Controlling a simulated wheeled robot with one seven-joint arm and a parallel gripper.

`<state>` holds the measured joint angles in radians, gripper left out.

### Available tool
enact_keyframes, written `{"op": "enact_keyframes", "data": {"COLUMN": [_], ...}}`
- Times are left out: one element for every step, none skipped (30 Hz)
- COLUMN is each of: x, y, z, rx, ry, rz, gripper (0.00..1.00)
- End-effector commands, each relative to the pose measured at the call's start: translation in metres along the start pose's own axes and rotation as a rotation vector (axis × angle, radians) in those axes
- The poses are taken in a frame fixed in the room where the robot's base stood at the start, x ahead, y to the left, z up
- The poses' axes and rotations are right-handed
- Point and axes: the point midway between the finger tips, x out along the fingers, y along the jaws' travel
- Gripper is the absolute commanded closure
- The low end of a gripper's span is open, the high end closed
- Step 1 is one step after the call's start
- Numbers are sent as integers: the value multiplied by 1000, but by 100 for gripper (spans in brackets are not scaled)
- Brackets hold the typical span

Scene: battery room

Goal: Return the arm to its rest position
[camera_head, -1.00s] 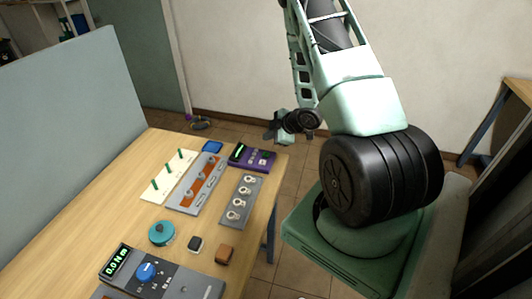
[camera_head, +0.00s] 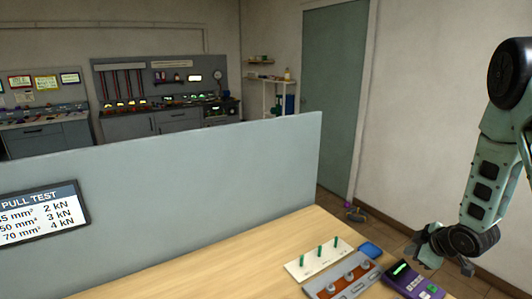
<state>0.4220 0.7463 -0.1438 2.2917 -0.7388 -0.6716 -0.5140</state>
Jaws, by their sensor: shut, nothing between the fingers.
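My arm (camera_head: 486,180) is at the right edge in the head view, pale green with black joints. It hangs down past the right end of the workbench (camera_head: 230,262). My gripper (camera_head: 426,254) is a small dark shape at the arm's lower end, above and behind the purple device. It is shut and holds nothing. It appears apart from the bench and the things on it. The upper part of the arm is cut off by the picture's edge.
A purple device (camera_head: 412,281), a blue tray (camera_head: 371,250), a cream board with green pegs (camera_head: 312,262) and a grey-orange panel (camera_head: 340,283) lie at the bench's right end. A grey partition (camera_head: 200,195) stands behind. A green door (camera_head: 333,95) is at the back.

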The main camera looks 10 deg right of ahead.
Motion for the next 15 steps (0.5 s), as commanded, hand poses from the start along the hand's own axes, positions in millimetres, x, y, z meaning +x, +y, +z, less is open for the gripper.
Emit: {"op": "enact_keyframes", "data": {"x": [-1, -4, -11, -17, -24, -34, -43, -53, -67, -78, -90, -107, -120, -134, -152], "y": [-15, -25, -41, -55, -68, -89, -104, -121, -143, -160, -177, -200, -217, -234, -255], "z": [-40, -59, -84, -100, -115, -134, -146, -158, -170, -179, -185, -192, -196, -198, -199], "rx": [8, 24, 45, 59, 74, 91, 103, 113, 124, 132, 137, 144, 146, 149, 148], "ry": [-9, -24, -45, -62, -79, -102, -119, -136, -162, -180, -201, -229, -251, -274, -304], "rz": [-22, -40, -64, -85, -105, -134, -156, -179, -209, -231, -255, -285, -308, -329, -356], "gripper": [100, 100, 100, 100, 100, 100, 100, 100, 100, 100, 100, 100, 100, 100, 100]}}
